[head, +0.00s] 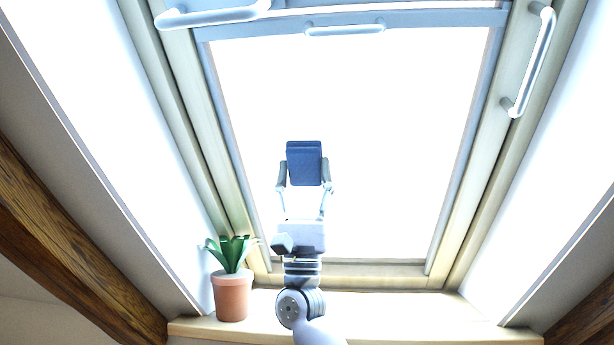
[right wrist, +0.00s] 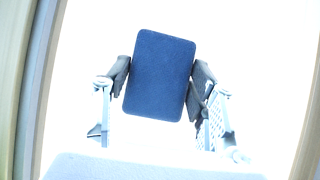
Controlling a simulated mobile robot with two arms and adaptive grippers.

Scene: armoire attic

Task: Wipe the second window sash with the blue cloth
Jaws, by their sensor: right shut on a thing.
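The blue cloth (head: 304,165) is a folded dark blue pad. My right gripper (head: 305,172) is shut on it, with one finger on each side, and holds it up in front of the bright window pane. In the right wrist view the cloth (right wrist: 160,75) sits upright, slightly tilted, between the two dark fingertips of the right gripper (right wrist: 160,82). The window sash (head: 480,110) has a pale frame around a white, glaring pane. I cannot tell whether the cloth touches the pane. My left gripper is not in view.
A potted plant (head: 231,296) stands on the wooden sill (head: 400,318), left of my right arm. White handles are at the top left (head: 212,14), top middle (head: 345,29) and right (head: 531,60). Wooden beams (head: 70,250) slope along the lower corners.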

